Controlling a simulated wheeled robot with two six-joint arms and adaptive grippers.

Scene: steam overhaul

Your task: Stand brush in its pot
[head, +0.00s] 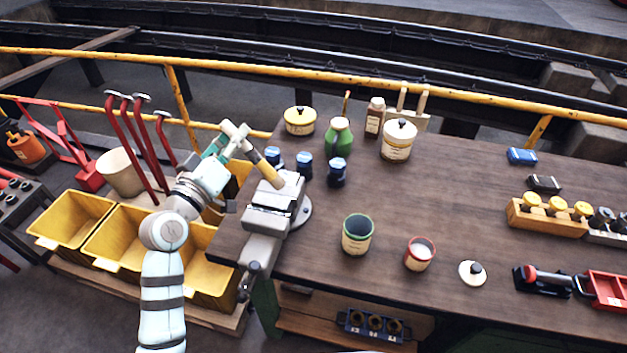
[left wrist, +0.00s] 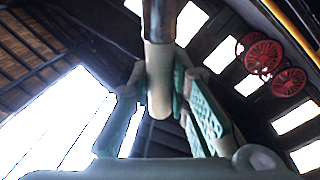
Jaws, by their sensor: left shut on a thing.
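My left gripper (head: 240,145) is at the left end of the bench, above the vise. It is shut on a tan rod-shaped thing, likely the brush (head: 267,168), which slants down to the right over the vise. In the left wrist view the brush (left wrist: 160,75) passes between both fingers, tan near them and darker beyond. A green-rimmed open pot (head: 358,236) stands upright on the bench, right of the gripper and apart from it; it looks empty. A smaller red-rimmed pot (head: 420,255) holds something pale. I cannot tell which pot is the brush's. My right gripper is not in view.
The grey vise (head: 272,212) is close below the gripper. Small blue jars (head: 304,166), a green bottle (head: 339,140) and a cream tin (head: 398,141) stand behind. A loose lid (head: 472,273) lies right of the pots. The middle bench is clear.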

